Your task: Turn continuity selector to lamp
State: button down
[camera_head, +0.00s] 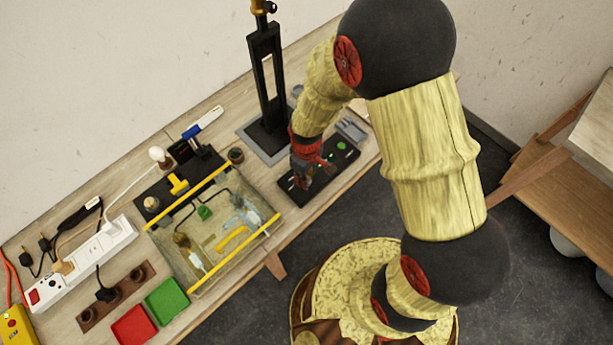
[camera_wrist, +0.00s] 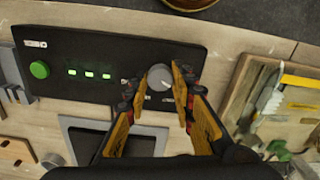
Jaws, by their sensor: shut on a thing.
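The continuity selector is a round grey knob (camera_wrist: 160,77) on a black panel (camera_wrist: 110,62) in the wrist view. A white pointer mark shows on the knob's right side. My gripper (camera_wrist: 161,90) has its fingers on both sides of the knob and is shut on it. The panel also carries a green button (camera_wrist: 39,69) and a row of three lit green lights (camera_wrist: 90,74). Labels near the knob are partly hidden by the fingers and too small to read. In the head view, my gripper (camera_head: 303,180) is over the left part of the black panel (camera_head: 338,168).
A black lamp stand (camera_head: 267,80) rises behind the panel. A tray with yellow-edged sides (camera_head: 262,238) holds tools left of the panel. Red and green bins (camera_head: 135,326) and a white power strip (camera_head: 85,262) are farther left. The table's front edge is close to the panel.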

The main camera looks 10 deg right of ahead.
jog(key=shift+w, duration=0.1)
dwell(0.5)
jog(key=c, duration=1.5)
grip_release()
notch_tip(320, 180, up, 12)
